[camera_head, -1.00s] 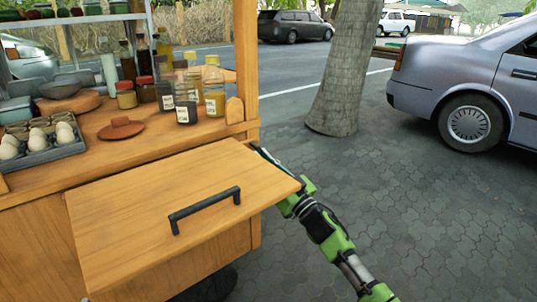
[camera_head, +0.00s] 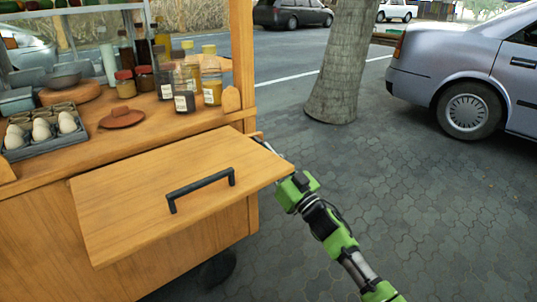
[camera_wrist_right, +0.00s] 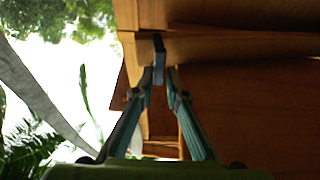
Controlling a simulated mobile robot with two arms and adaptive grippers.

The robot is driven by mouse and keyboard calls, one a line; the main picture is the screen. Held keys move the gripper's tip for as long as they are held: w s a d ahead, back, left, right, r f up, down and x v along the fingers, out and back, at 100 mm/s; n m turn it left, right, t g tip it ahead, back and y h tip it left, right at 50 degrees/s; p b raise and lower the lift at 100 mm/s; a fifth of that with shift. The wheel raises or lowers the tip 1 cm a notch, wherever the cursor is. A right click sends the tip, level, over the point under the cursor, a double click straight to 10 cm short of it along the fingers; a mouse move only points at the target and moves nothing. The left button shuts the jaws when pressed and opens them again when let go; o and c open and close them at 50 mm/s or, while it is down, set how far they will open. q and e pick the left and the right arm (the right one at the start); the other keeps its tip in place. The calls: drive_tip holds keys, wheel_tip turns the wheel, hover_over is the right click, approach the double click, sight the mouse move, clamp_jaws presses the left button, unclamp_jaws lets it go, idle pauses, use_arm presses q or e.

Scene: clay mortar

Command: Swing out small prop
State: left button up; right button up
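A hinged wooden panel (camera_head: 130,205) with a black handle (camera_head: 200,190) projects from the front of the wooden cart. My right gripper (camera_wrist_right: 159,72) reaches under the panel's right side, by the cart's corner. In the right wrist view its two fingers stand apart, on either side of a small dark blue-grey piece (camera_wrist_right: 159,52) just below the wooden underside (camera_wrist_right: 235,45). This piece may be part of the small prop; I cannot tell whether the fingers touch it. In the head view the panel's edge partly hides the fingertips. My left gripper is out of view.
The cart top (camera_head: 165,125) carries several jars, an egg tray (camera_head: 42,150) and a brown lid (camera_head: 121,118). A tree trunk (camera_head: 340,65) and a parked silver car (camera_head: 470,75) stand beyond. The paving (camera_head: 420,200) right of the cart is clear.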

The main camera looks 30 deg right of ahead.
drive_tip(key=shift+o, duration=1.1)
drive_tip(key=shift+w+a+r+y, duration=0.1)
drive_tip(key=shift+a+r+y, duration=0.3)
drive_tip(key=shift+a, duration=0.3)
drive_tip(key=shift+d, duration=0.1)
drive_tip(key=shift+d+f, duration=0.1)
drive_tip(key=v, duration=1.2)
